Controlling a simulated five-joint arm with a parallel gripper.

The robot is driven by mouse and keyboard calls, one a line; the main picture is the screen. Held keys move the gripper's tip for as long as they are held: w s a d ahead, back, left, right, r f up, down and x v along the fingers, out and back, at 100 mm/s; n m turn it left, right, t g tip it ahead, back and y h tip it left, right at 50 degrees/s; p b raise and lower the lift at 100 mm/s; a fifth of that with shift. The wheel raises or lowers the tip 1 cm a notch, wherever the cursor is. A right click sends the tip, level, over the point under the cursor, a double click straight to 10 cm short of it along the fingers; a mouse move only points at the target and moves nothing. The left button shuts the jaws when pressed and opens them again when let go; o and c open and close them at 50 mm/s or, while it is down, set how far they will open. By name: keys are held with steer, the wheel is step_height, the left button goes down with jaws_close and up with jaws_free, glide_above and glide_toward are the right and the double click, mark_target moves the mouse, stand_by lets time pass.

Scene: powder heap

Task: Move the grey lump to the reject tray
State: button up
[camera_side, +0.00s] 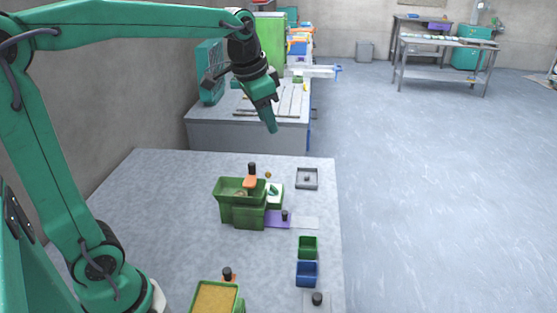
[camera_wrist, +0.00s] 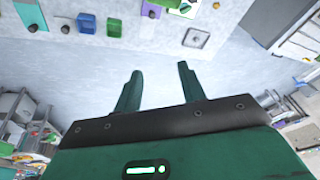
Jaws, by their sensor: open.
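A square grey tray (camera_side: 307,186) lies on the worktable, right of the green bins; it also shows in the wrist view (camera_wrist: 188,41). No other grey lump can be made out. My gripper (camera_side: 271,129) is high above the table's far edge, beyond the tray and apart from everything. In the wrist view its two fingers (camera_wrist: 157,72) are spread with nothing between them.
Green bins (camera_side: 240,184) with a black-knobbed tool stand mid-table. A bin of yellow powder (camera_side: 214,300) stands in front. The table's left part is clear.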

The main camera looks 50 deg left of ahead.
steer(key=s+d+f+n+t, duration=0.1)
steer(key=s+f, duration=0.2)
steer(key=s, duration=0.5)
steer(key=s+d+f+n+t, duration=0.1)
steer(key=s+d+f+n, duration=0.1)
steer(key=s, duration=0.7)
steer(key=shift+f, duration=0.75)
